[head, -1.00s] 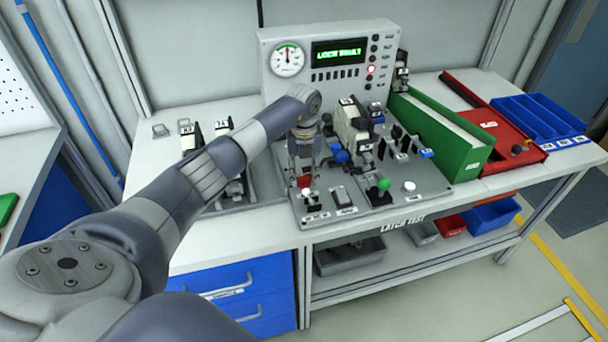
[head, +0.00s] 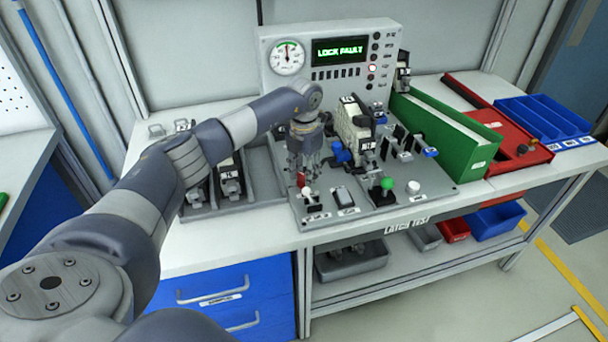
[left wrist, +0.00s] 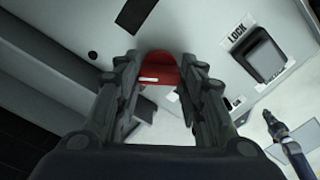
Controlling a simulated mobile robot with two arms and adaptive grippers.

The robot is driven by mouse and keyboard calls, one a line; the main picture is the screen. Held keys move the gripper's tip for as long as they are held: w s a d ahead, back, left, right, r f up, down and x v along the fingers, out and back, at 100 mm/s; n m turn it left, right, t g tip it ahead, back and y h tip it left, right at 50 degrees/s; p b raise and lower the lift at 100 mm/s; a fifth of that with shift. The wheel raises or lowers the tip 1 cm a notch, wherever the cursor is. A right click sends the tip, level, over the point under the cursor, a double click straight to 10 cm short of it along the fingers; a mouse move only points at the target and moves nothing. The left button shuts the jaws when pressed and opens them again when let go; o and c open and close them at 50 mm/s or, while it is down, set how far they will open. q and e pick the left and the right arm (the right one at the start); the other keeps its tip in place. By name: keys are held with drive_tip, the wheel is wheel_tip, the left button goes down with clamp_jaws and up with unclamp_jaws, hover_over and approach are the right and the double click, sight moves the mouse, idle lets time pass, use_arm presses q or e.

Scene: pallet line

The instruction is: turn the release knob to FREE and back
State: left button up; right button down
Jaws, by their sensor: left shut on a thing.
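The red release knob (head: 301,180) is at the left front of the latch test panel (head: 425,178). My left gripper (head: 303,172) points down over it. The left wrist view shows the red knob (left wrist: 160,72) between the tips of my left gripper (left wrist: 160,80), which is shut on it. The knob has a white mark on its face. I cannot read any FREE label. A LOCK label (left wrist: 237,33) stands above a dark rocker switch in the wrist view.
The display (head: 340,50) reads LOCK FAULT and one red lamp is lit. A latch unit (head: 352,125) stands close right of my gripper. A green-knobbed lever (head: 386,185) and a white button (head: 413,187) are farther right.

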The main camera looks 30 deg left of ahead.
use_arm(q)
drive_tip(key=shift+m, duration=0.5)
drive_tip(key=o, duration=1)
drive_tip(key=shift+o, duration=0.2)
drive_tip(key=shift+r, duration=0.1)
wheel_tip(320, 180, up, 12)
